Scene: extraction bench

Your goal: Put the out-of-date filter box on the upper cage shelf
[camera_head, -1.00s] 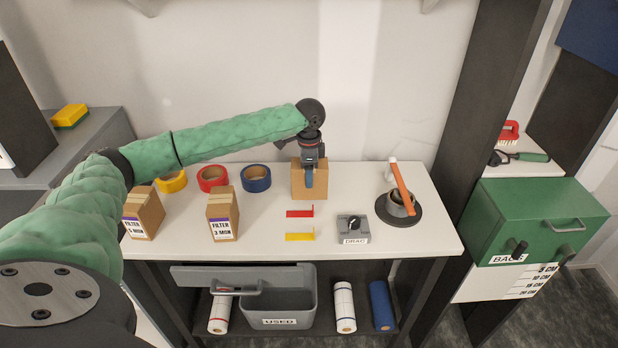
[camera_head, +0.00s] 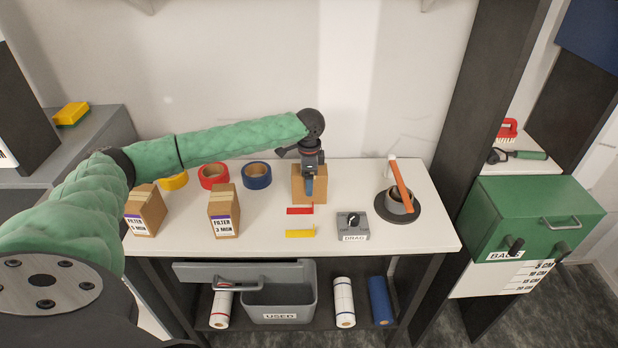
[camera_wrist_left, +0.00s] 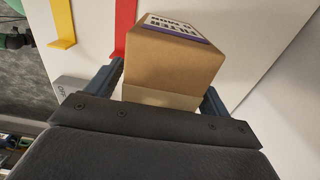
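A brown filter box (camera_head: 320,184) is at the back middle of the white table. My left gripper (camera_head: 308,188) comes down over it and looks shut on it. In the left wrist view the box (camera_wrist_left: 172,62) sits between the two fingers, with its printed label upside down; its number is hard to read. Another filter box (camera_head: 224,212), labelled in months, apparently 3, stands to the left on the table. The upper cage shelf cannot be made out. My right gripper is not in view.
Yellow, red (camera_head: 213,176) and blue (camera_head: 257,175) tape rolls stand behind the boxes. Red and yellow strips, a dial unit (camera_head: 352,227) and a round dark holder (camera_head: 399,208) occupy the right. Below are a grey USED bin (camera_head: 281,300) and rolls. A green cabinet (camera_head: 535,215) stands right.

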